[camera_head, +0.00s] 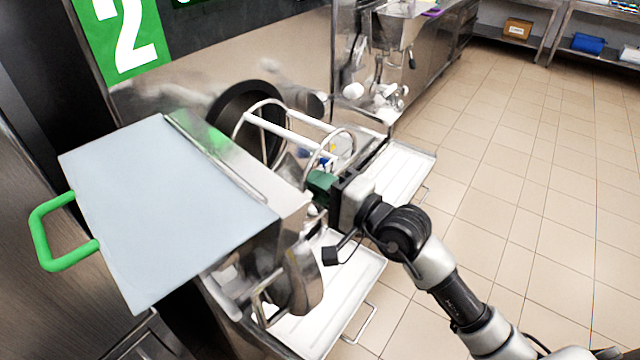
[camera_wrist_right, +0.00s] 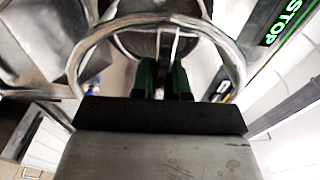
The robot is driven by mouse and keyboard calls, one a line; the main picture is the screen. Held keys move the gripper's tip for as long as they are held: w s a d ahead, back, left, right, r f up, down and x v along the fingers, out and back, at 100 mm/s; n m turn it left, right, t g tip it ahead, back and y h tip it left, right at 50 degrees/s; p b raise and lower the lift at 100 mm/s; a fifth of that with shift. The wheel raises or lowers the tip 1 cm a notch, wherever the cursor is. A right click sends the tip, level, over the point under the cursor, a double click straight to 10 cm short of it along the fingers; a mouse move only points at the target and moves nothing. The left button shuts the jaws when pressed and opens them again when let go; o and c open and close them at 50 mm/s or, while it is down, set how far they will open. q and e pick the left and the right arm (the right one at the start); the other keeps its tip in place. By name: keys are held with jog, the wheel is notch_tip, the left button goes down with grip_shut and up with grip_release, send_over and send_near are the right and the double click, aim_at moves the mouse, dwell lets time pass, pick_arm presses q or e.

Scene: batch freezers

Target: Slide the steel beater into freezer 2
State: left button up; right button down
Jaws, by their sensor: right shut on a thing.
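The steel beater (camera_head: 300,118), an open cage of rings and bars, lies lengthwise in front of the dark round barrel mouth (camera_head: 232,104) of freezer 2. Its far ring overlaps the mouth in the head view; I cannot tell whether it has entered. My right gripper (camera_head: 322,186), with green fingertips, is shut on the beater at its near end. In the right wrist view the beater's near ring (camera_wrist_right: 84,50) arches around the green fingertips (camera_wrist_right: 164,80), with the barrel mouth beyond. The exact grip point is hidden. My left gripper is out of view.
A pale-topped steel panel with a green handle (camera_head: 48,262) juts out left of the beater. White trays (camera_head: 402,168) sit below and to the right. A green "2" sign (camera_head: 125,38) marks the freezer. Open tiled floor (camera_head: 520,190) lies right.

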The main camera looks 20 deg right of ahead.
jog(key=shift+w+a, duration=0.1)
jog(key=shift+w, duration=0.1)
jog(key=shift+x, duration=2.65)
jog(key=shift+a, duration=0.15)
jog(key=shift+b+x, duration=1.2)
jog(key=shift+x, duration=2.75)
jog(key=shift+a+f, duration=0.1)
jog(key=shift+b+x, duration=1.7)
jog(key=shift+x, duration=1.9)
jog(key=shift+a+f, duration=0.1)
jog(key=shift+a, duration=0.05)
